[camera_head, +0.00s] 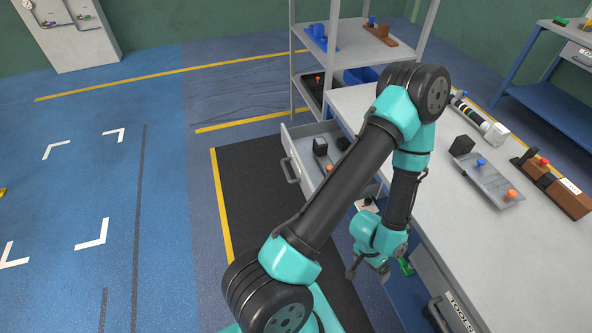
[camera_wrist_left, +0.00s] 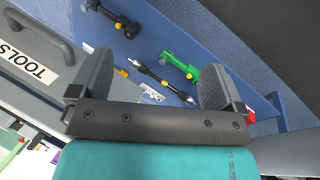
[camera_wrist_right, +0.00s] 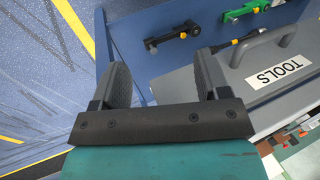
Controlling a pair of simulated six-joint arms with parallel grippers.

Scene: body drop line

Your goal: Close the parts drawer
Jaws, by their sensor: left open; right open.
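The parts drawer (camera_head: 288,146) is pulled out from the workbench in the head view, with its handle (camera_head: 290,171) facing left. Black blocks and an orange-topped piece lie in it, and my left arm covers part of it. My left gripper (camera_head: 369,274) is open and empty, in front of the bench and nearer the camera than this drawer, apart from its handle. In the left wrist view its fingers (camera_wrist_left: 152,70) are spread above a blue shelf with tools. My right gripper (camera_wrist_right: 160,68) is open and empty in the right wrist view; I cannot make it out in the head view.
A grey drawer labelled TOOLS (camera_head: 458,312) sits at the bench's near end. The benchtop (camera_head: 440,150) holds a grey tray (camera_head: 487,181) and a brown block (camera_head: 560,190). A shelf rack (camera_head: 365,45) stands behind the parts drawer. A black mat (camera_head: 255,190) and open floor lie left.

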